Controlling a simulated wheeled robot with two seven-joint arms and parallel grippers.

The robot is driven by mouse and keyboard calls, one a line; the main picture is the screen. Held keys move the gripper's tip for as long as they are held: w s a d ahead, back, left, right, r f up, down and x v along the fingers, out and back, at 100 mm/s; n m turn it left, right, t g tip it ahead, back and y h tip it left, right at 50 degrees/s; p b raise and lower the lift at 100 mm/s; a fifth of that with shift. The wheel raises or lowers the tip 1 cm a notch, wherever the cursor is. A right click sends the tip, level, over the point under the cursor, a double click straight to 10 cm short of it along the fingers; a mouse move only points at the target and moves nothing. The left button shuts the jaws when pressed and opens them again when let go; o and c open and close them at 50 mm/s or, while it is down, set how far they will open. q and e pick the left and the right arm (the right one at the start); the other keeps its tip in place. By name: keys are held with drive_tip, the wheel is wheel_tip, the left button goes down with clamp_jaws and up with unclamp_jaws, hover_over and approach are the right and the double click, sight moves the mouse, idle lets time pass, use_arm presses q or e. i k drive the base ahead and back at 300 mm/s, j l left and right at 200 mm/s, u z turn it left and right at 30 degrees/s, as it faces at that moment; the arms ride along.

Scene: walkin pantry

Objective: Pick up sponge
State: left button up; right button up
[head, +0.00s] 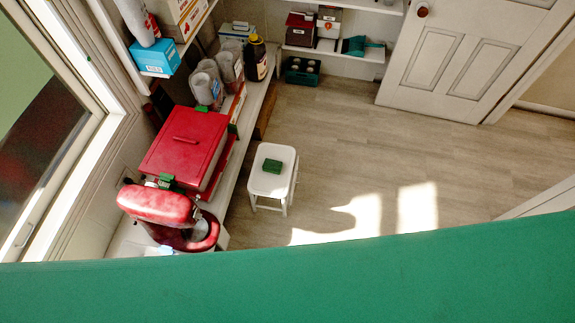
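A small dark green block that looks like the sponge (273,166) lies flat on the seat of a white stool (268,186). The stool stands on the wooden floor, a short way right of the counter. The sponge's top is fully visible and nothing touches it except the seat. Neither of my grippers shows in the head view, so I cannot tell their state or place.
On the left counter stand a red mixer (160,204), a red box (186,147), cups (208,80) and a dark bottle (256,60). Low shelves (330,52) stand at the back, beside a white door (452,55). The floor (345,140) right of the stool is clear.

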sight(271, 165)
drive_tip(key=u, duration=1.65)
drive_tip(key=z, duration=1.65)
drive_tip(key=u, duration=0.2)
drive_tip(key=i+l+u, duration=0.15)
drive_tip(key=l+u, duration=0.15)
drive_tip(key=i+l+u, duration=0.1)
drive_tip(key=l+u, duration=0.2)
drive_tip(key=l, duration=0.15)
drive_tip(key=i+l+u, duration=0.1)
drive_tip(key=l+u, duration=0.25)
